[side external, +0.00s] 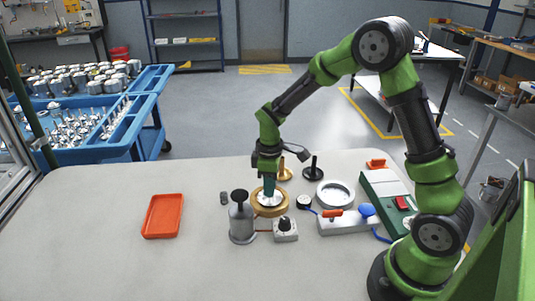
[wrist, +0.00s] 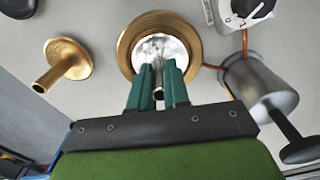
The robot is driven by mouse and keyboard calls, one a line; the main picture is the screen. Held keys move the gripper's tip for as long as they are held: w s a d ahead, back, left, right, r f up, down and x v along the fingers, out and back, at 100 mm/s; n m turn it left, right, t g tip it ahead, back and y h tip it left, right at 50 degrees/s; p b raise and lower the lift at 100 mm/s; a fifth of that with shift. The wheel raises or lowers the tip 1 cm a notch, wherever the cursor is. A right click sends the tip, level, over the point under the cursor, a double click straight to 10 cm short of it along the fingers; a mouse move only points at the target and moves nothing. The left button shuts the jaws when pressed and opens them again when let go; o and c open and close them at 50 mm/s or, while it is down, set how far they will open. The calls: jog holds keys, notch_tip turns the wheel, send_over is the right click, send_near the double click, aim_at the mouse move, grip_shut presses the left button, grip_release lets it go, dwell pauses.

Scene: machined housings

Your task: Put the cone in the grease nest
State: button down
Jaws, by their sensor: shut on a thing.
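A silver cone (wrist: 172,46) with a wide shiny face and a short stem is between the fingers of my gripper (wrist: 158,88). My gripper is shut on its stem. The cone lies within the round brass nest (wrist: 128,45), whose raised rim surrounds it. In the side view my gripper (side external: 269,194) points straight down over the brass nest (side external: 269,211), with the silver cone's pale edge just below the fingertips. I cannot tell whether the cone rests fully on the nest's floor. Nothing marks this nest by name.
A brass stemmed piece (wrist: 68,62) and a black one (side external: 313,170) stand behind the nest. A grey canister with black knob (side external: 242,220) and a dial box (side external: 286,230) stand close in front. A white ring (side external: 335,194) is right; an orange tray (side external: 163,216) is left.

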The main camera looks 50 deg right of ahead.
jog(key=shift+f, duration=0.15)
jog(key=c, duration=1.1)
grip_release()
notch_tip(320, 180, up, 11)
jog(key=shift+r, duration=0.1)
jog(key=s+a+r+m+t+y, duration=0.1)
jog(key=s+a+r+m+t, duration=0.2)
jog(key=s, duration=0.5)
jog(key=s+a+r+m+t+y, duration=0.1)
jog(key=s+a+r+m+t, duration=0.2)
jog(key=s+r+m, duration=0.3)
jog(key=s+m+t, duration=0.1)
jog(key=s, duration=0.1)
jog(key=shift+s+a+r, duration=0.2)
jog(key=shift+s+a, duration=0.1)
jog(key=shift+a, duration=0.05)
